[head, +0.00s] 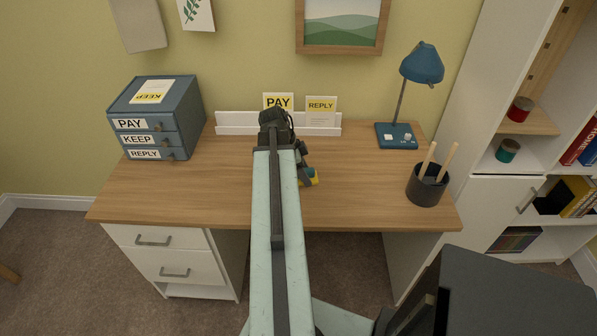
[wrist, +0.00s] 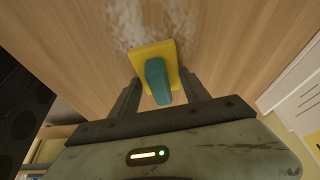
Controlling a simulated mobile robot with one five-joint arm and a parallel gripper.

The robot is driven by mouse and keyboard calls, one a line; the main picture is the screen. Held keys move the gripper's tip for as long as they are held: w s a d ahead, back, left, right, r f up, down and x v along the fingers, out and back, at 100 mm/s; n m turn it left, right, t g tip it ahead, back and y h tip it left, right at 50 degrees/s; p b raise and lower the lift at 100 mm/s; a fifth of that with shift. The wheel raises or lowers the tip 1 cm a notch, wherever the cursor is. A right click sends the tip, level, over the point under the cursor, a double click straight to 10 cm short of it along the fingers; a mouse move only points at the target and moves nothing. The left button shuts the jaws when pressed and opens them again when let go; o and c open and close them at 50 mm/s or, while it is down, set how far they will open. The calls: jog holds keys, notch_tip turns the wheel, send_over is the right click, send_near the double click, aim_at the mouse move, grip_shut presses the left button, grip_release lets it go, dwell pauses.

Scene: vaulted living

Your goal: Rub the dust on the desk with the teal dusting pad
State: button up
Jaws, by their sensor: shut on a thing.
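The dusting pad (wrist: 157,80) shows in the wrist view, with a yellow base and a teal grip. My gripper (wrist: 158,88) has its two dark fingers on either side of the teal grip and is shut on it. A pale, streaky patch of dust (wrist: 150,22) lies on the wood just beyond the pad. I cannot tell whether the pad touches the desktop. In the head view, a bit of the pad (head: 314,178) shows right of my arm, over the middle of the wooden desk (head: 370,175). My arm hides the desk's centre, and I cannot make out dust there.
A blue drawer box (head: 155,118) stands at the desk's back left. A white letter rack (head: 235,123) with PAY and REPLY cards is at the back. A blue lamp (head: 397,135) and black pen cup (head: 427,187) stand at the right. The desk's left front is clear.

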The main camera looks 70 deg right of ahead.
jog(key=shift+s+d, duration=0.25)
jog(key=shift+s, duration=0.6)
jog(key=shift+s+a, duration=0.3)
jog(key=shift+a, duration=0.4)
jog(key=shift+w+a+f, duration=0.1)
jog(key=shift+w+a, duration=0.15)
jog(key=shift+w, duration=0.4)
jog(key=shift+w+a, duration=0.25)
jog(key=shift+w, duration=0.35)
jog(key=shift+w+a+f, duration=0.1)
jog(key=shift+w+a, duration=0.15)
jog(key=shift+w, duration=0.4)
jog(key=shift+w+a+r, duration=0.1)
jog(key=shift+w+a, duration=0.2)
jog(key=shift+w, duration=0.6)
jog(key=shift+w+a, duration=0.3)
jog(key=shift+w, duration=0.6)
jog(key=shift+w, duration=0.1)
